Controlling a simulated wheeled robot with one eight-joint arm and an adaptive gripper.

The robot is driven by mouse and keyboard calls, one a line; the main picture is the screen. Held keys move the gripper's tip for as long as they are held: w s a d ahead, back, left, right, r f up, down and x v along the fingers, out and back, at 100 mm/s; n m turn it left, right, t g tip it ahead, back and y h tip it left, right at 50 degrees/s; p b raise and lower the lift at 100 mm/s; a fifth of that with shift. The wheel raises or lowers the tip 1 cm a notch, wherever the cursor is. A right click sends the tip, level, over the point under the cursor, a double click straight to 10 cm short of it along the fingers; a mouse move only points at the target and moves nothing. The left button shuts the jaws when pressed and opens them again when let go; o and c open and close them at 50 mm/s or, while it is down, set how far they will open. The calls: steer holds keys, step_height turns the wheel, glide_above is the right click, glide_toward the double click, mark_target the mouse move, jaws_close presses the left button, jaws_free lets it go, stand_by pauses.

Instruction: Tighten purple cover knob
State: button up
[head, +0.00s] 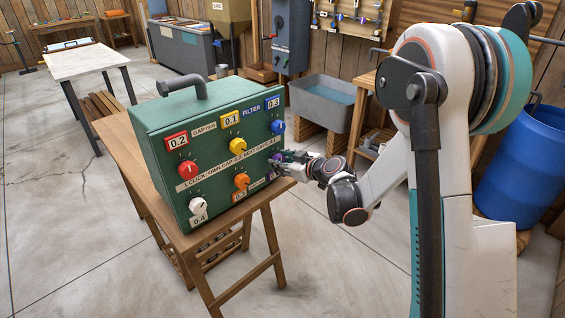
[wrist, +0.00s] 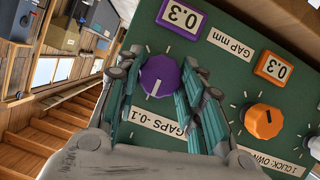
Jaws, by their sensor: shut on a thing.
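The purple knob (wrist: 159,82) sits on the front panel of the green box (head: 160,115), at the panel's lower right in the head view. My gripper (head: 279,162) reaches the panel from the right. In the wrist view its two fingers (wrist: 157,88) stand on either side of the purple knob and are shut on it. In the head view the gripper mostly hides the knob.
Other knobs on the panel are red (head: 184,169), yellow (head: 237,145), blue (head: 278,127), orange (head: 241,181) and white (head: 198,205). The orange knob is nearest to my fingers. The box stands on a wooden table (head: 120,150). A blue barrel (head: 522,165) stands at the right.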

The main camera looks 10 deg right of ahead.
steer(key=shift+m, duration=0.3)
steer(key=shift+w+d+m+g+y, duration=0.15)
steer(key=shift+m+g+y, duration=0.35)
steer(key=shift+m+y, duration=0.55)
steer(key=shift+m+g+y, duration=0.6)
steer(key=shift+m+y, duration=0.25)
steer(key=shift+m, duration=0.8)
steer(key=o, duration=1.1)
steer(key=shift+c, duration=0.2)
steer(key=shift+d, duration=0.1)
steer(key=v, duration=1.2)
